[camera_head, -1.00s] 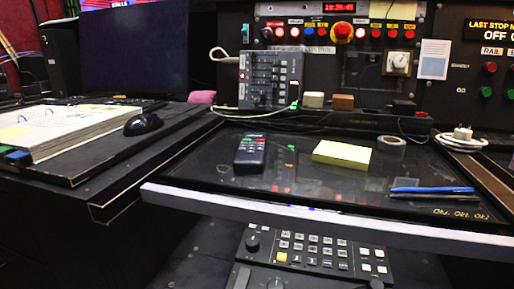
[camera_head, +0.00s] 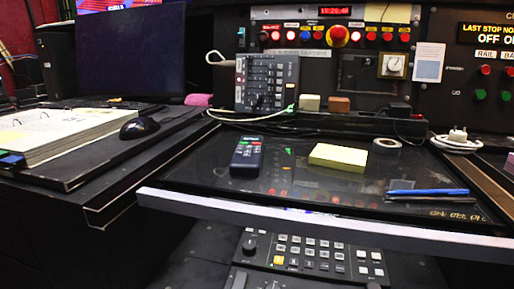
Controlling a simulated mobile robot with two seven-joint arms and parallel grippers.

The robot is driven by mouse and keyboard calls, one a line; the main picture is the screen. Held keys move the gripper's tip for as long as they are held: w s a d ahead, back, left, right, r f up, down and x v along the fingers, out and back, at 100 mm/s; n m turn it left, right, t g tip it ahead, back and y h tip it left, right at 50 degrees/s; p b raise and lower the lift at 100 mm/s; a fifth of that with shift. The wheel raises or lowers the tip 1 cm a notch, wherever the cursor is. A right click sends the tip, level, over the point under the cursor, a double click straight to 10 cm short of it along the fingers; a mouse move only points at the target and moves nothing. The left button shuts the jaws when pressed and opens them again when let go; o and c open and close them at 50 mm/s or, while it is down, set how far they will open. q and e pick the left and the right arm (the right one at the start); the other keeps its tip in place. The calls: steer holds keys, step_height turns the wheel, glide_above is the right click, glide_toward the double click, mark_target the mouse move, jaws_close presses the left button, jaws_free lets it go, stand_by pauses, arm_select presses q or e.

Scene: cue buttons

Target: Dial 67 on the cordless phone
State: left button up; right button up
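A dark cordless phone handset (camera_head: 246,156) lies on the glossy black desk top (camera_head: 330,190), left of a yellow sticky-note pad (camera_head: 338,157). Its small screen is at the far end and its keypad is toward the near end. The single digits are too small to read. Neither of my grippers shows in the head view.
A roll of tape (camera_head: 387,142), blue pens (camera_head: 428,193) and a coiled white cable (camera_head: 457,141) lie on the right. A mixer-like box (camera_head: 267,84) stands behind the phone. A keypad panel (camera_head: 310,256) sits below the white front edge (camera_head: 310,219). The glass near the phone is clear.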

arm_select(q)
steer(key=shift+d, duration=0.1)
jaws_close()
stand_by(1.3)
